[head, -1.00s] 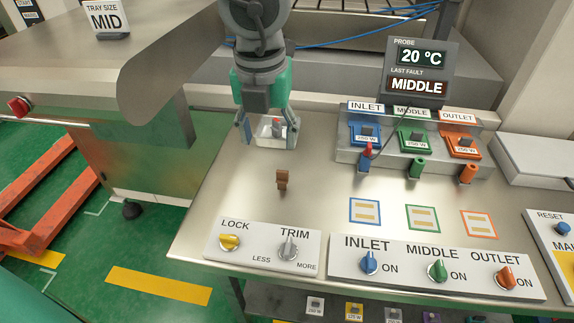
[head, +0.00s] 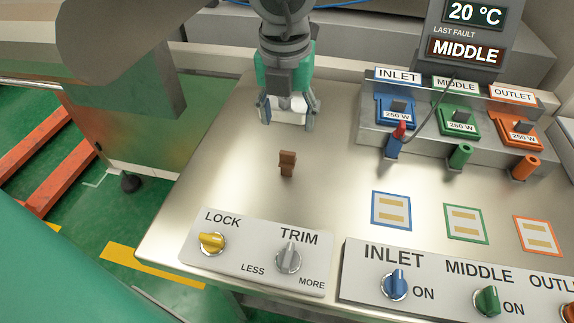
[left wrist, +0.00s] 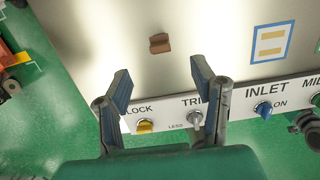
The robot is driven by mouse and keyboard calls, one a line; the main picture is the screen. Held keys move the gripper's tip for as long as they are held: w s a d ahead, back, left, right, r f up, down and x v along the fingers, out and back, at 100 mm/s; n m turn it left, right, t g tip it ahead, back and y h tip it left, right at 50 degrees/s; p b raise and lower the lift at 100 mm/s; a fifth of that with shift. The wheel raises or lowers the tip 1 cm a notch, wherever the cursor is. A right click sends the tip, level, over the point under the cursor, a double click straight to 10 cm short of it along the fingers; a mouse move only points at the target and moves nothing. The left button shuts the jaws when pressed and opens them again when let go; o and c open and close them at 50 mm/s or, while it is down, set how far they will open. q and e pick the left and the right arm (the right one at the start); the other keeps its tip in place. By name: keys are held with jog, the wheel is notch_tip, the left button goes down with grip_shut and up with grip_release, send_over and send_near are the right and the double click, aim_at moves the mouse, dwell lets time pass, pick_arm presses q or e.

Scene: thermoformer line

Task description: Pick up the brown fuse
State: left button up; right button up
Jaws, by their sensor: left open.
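The brown fuse (head: 287,163) is a small block standing alone on the bare metal bench top, behind the lock and trim panel. It also shows in the left wrist view (left wrist: 159,43), beyond the gap between the fingertips. My left gripper (head: 288,115) is open, its two fingers apart on either side of a pale boxy shape. In the head view it appears just behind the fuse, not touching it. The left wrist view shows nothing between its fingers (left wrist: 160,68). My right gripper is not in view.
The lock and trim panel (head: 262,236) lies in front of the fuse, with the inlet, middle and outlet switch panel (head: 440,262) beside it. A fuse holder block (head: 370,138) and probe display (head: 465,42) stand at the back right. Bench around the fuse is clear.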

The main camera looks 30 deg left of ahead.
aim_at(290, 154)
pick_arm(q)
jog(key=f, duration=0.5)
jog(key=shift+w+d+f+b, duration=0.15)
jog(key=shift+d+f+b, duration=0.05)
jog(key=shift+d+b, duration=0.2)
jog(key=shift+d+f, duration=0.2)
jog(key=shift+f, duration=0.35)
jog(key=f, duration=0.1)
jog(key=a+f, duration=0.1)
jog(key=f, duration=0.2)
jog(key=shift+a+f, duration=0.2)
jog(key=shift+a, duration=0.2)
jog(key=shift+w+a+f, duration=0.1)
jog(key=shift+w+a, duration=0.05)
jog(key=shift+d, duration=0.5)
grip_shut()
jog(key=shift+d, duration=0.1)
